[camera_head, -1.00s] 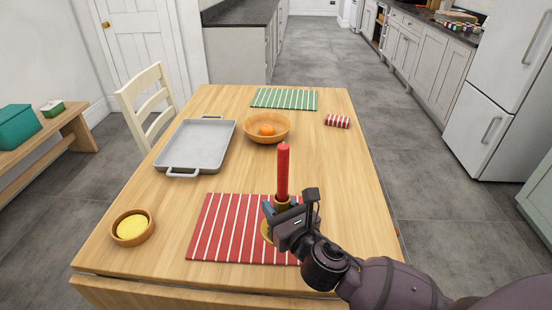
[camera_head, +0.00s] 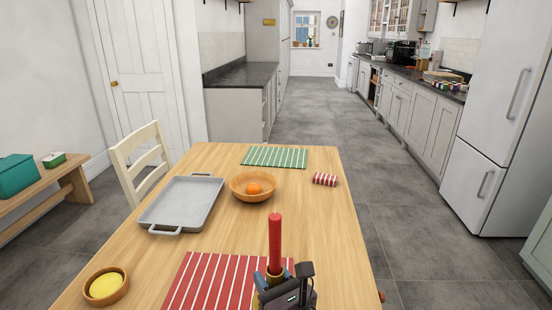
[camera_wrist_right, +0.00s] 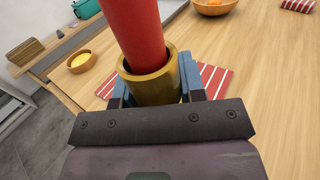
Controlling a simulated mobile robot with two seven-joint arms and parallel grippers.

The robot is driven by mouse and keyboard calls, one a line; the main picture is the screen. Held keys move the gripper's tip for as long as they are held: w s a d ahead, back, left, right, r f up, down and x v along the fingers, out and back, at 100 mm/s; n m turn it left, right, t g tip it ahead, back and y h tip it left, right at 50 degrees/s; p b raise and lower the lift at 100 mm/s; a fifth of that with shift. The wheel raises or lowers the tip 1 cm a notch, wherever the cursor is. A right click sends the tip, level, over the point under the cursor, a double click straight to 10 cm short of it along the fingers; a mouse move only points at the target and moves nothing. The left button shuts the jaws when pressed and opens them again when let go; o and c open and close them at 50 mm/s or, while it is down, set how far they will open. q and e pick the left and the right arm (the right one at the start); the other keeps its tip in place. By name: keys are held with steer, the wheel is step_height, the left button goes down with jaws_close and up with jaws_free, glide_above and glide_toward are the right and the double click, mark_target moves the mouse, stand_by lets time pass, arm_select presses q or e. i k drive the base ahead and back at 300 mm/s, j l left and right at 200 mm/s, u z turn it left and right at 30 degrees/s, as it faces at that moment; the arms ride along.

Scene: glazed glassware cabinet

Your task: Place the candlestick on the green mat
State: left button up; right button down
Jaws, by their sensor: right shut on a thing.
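The candlestick (camera_head: 275,245) has a red candle in a brass holder. My right gripper (camera_head: 277,277) is shut on the brass holder, over the right part of the red striped mat (camera_head: 205,281). In the right wrist view the brass cup (camera_wrist_right: 148,86) sits between the blue finger pads, with the red candle rising from it. The base of the candlestick is hidden, so I cannot tell whether it touches the mat. The green striped mat (camera_head: 275,157) lies bare at the far end of the table. My left gripper is not in view.
A wooden bowl with an orange (camera_head: 253,187) stands between the two mats. A grey tray (camera_head: 183,203) is left of it, a rolled red striped cloth (camera_head: 325,179) right. A small bowl (camera_head: 106,287) with yellow contents is at the near left.

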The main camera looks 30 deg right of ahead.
mark_target(286, 159)
steer(key=k+l+u, duration=0.1)
steer(key=l, duration=0.25)
steer(key=k+l+u, duration=0.1)
steer(key=k+l, duration=0.15)
steer(key=k+l+u, duration=0.1)
steer(key=l, duration=0.3)
steer(key=k+l+u, duration=0.1)
steer(key=l, duration=0.25)
steer(key=k+l+u, duration=0.1)
steer(key=k+l, duration=0.15)
steer(key=k+l+u, duration=0.1)
steer(key=l, duration=0.3)
steer(key=k+l+u, duration=0.1)
steer(key=l, duration=0.25)
steer(key=l+u, duration=0.15)
steer(key=l, duration=0.2)
steer(key=k+l+u, duration=0.1)
steer(key=l, duration=0.25)
steer(key=l+u, duration=0.3)
steer(key=l, duration=0.8)
